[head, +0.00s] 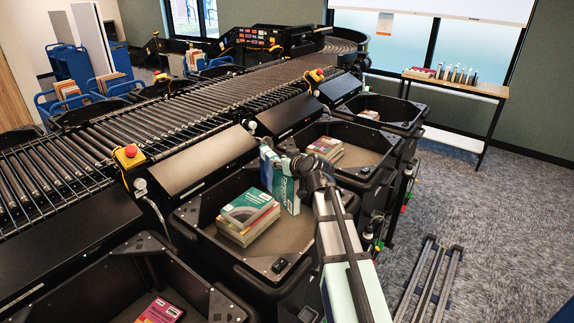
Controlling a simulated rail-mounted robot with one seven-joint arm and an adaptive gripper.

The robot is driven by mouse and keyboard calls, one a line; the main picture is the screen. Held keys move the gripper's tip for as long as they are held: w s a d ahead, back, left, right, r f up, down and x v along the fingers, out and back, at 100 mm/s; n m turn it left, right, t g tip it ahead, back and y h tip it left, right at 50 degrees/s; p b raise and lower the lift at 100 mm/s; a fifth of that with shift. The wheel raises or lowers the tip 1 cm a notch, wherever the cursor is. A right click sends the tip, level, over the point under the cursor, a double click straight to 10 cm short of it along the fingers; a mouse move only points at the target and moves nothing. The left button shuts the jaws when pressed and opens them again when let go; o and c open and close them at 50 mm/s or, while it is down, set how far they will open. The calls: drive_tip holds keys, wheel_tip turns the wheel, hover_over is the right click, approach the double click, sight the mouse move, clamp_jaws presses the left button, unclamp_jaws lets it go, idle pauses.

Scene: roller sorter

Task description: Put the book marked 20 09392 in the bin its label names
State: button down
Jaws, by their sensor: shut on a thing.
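My gripper (297,164) is shut on a teal and blue book (284,187), held upright with its cover and spine partly showing. The fingertips are partly hidden by my wrist. The book hangs over the near-middle black bin (214,236), at the right of a stack of books (247,217) in it. I cannot tell whether its lower edge touches anything in the bin. The marking 20 09392 and the bin labels are too small to read here.
Other black bins stand along the roller conveyor (160,118): one in front with a magenta book (160,311), one behind with a small stack (325,148), and a farther one (372,105). A shelf table (455,84) stands at the back right. The carpet at right is mostly clear.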

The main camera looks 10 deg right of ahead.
sight(298, 180)
drive_tip(key=shift+a+r, duration=0.1)
drive_tip(key=shift+r, duration=0.05)
drive_tip(key=shift+n+y, duration=0.3)
drive_tip(key=shift+a+f+b, duration=0.1)
drive_tip(key=shift+f+b, duration=1)
drive_tip(key=shift+f, duration=1.85)
drive_tip(key=c, duration=0.7)
unclamp_jaws()
drive_tip(key=v, duration=1.2)
drive_tip(key=shift+r, duration=0.2)
